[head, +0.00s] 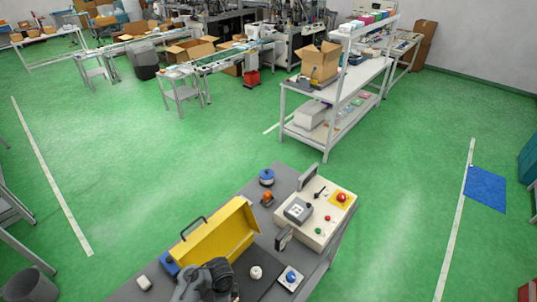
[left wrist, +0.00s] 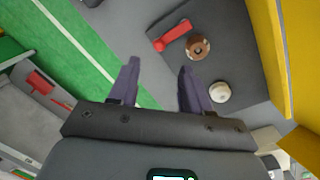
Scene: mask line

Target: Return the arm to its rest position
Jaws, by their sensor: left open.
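My left gripper (left wrist: 159,66) is open, with nothing between its two dark fingers in the left wrist view. It hangs above the workbench's left edge, with green floor behind one finger and the grey bench behind the other. A dark arm part of mine (head: 212,282) shows at the bottom of the head view, in front of the yellow box; its fingers cannot be made out there. My right gripper is in neither view.
The grey workbench (head: 285,180) carries an open yellow box (head: 215,238), a control panel (head: 322,232), a blue button (head: 290,278) and a white knob (head: 256,272). In the wrist view, a red-handled piece (left wrist: 172,36) and a brown disc (left wrist: 199,47) lie near the fingers.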

